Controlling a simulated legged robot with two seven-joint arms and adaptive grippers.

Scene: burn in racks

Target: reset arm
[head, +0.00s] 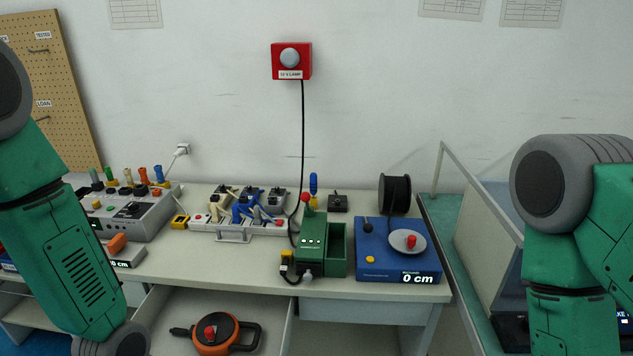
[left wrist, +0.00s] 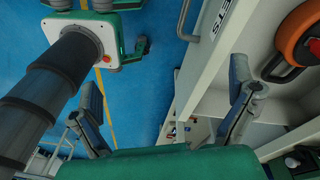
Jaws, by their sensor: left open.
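My left gripper (left wrist: 163,80) shows in the left wrist view, its two fingers spread wide with nothing between them. It hangs beside the open drawer, with the blue floor and a white panel edge behind it. In the head view my left arm comes down along the left side and leaves at the bottom, so its gripper is out of frame. My right arm bends at the right side of the head view; its gripper is out of frame too.
The open drawer (head: 162,310) holds an orange-black reel (head: 216,333), also in the left wrist view (left wrist: 300,40). On the bench stand a power strip (head: 262,229), green box (head: 312,250), blue unit (head: 372,265) and grey panel box (head: 140,222). A red lamp box (head: 277,62) hangs above.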

